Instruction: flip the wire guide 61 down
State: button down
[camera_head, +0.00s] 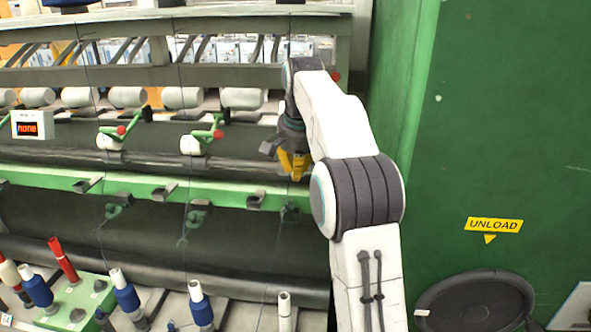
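No number 61 is readable, so I cannot tell which part is wire guide 61. Small dark guide-like brackets stand along the green rail (140,188), one at left (88,185), one in the middle (163,191) and one at right (255,200). Another dark piece (290,214) sits on the rail just below my gripper. My gripper (294,174), with yellow fingers, points down in front of the dark roller area, above the rail's right end. It appears apart from the rail. Its fingers look close together, but their gap is not clear. My arm and gripper hide what is behind them.
Two green levers with red knobs (121,130) (218,134) stand left of my gripper. White rolls (183,97) line the back. Blue and red bobbins (125,297) stand below left. A green wall (500,120) with an UNLOAD sign (494,225) is at right.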

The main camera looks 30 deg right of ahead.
jog(key=x, duration=0.6)
jog(key=shift+f, duration=0.4)
jog(key=shift+w, duration=0.1)
jog(key=shift+d+b, duration=0.2)
jog(key=shift+b, duration=0.25)
